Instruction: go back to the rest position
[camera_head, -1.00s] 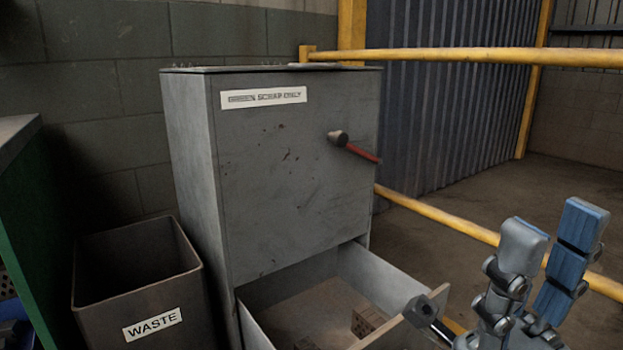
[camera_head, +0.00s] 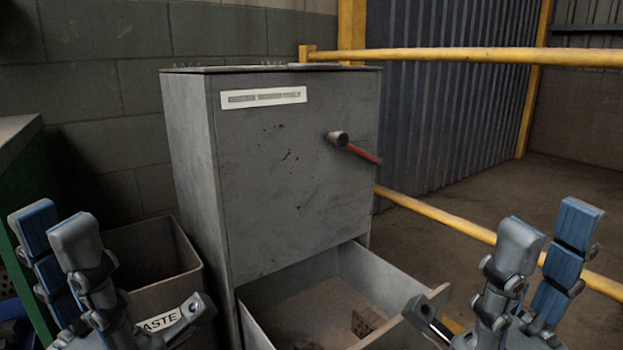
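My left gripper (camera_head: 60,240) is at the lower left, pointing up, in front of the waste bin and the green unit. My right gripper (camera_head: 546,245) is at the lower right, pointing up, beside the open drawer. Each shows blue-padded fingers with a gap between them, and nothing is held in either one. The grey cabinet (camera_head: 290,170) stands between them with its bottom drawer (camera_head: 380,276) pulled out. A hollow brick (camera_head: 366,320) lies in the drawer, partly hidden by its front.
A waste bin (camera_head: 150,248) stands left of the cabinet, its label partly covered by my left gripper. A green unit (camera_head: 20,180) is at the far left. A red-handled lever (camera_head: 352,146) sticks out of the cabinet. Yellow rails (camera_head: 460,56) run behind on the right.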

